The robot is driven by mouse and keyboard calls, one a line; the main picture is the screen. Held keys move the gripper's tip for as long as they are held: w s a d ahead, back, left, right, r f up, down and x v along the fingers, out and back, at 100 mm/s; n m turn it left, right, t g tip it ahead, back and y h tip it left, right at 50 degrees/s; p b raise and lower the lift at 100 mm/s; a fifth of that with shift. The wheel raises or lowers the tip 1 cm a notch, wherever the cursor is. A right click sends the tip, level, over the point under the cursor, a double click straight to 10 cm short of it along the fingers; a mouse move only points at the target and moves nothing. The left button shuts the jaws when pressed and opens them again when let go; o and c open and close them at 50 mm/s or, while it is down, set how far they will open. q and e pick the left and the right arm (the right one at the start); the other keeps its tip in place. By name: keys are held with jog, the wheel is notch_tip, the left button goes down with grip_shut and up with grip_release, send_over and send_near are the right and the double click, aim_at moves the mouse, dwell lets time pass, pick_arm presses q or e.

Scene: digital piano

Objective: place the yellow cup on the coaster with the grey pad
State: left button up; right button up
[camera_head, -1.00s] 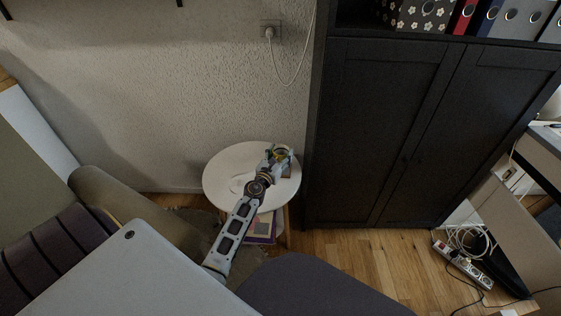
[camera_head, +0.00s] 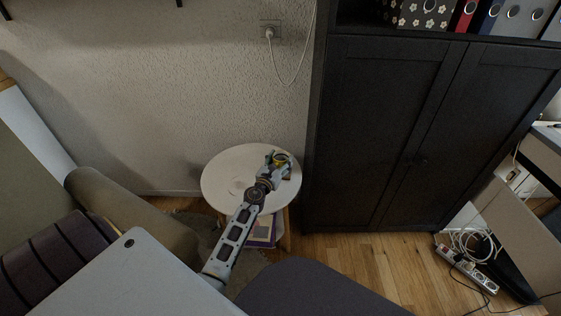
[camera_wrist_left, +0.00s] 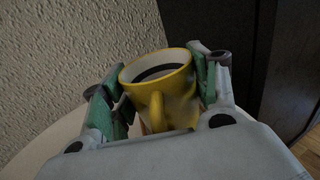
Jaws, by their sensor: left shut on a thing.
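The yellow cup (camera_wrist_left: 172,97) shows large in the left wrist view, with dark liquid inside and its handle toward the camera. My left gripper (camera_wrist_left: 160,92) is shut on it, with green-padded fingers on both sides. In the head view the left gripper (camera_head: 278,161) and the small yellow cup (camera_head: 282,158) are over the right part of the round white table (camera_head: 222,168). Part of a brownish coaster (camera_head: 289,173) shows beside the gripper; its pad is hidden. I cannot tell whether the cup touches it. My right gripper is not in view.
A tall black cabinet (camera_head: 385,130) stands close to the table's right side, and the textured wall (camera_head: 200,90) is behind it. A beige armrest (camera_head: 130,205) is at the left. The table's left part is mostly clear.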

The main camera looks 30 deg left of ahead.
pick_arm(q)
jog(key=shift+f, duration=0.1)
jog(key=o, duration=1)
jog(key=shift+c, duration=0.2)
jog(key=shift+o, duration=0.8)
jog(key=shift+s, duration=0.15)
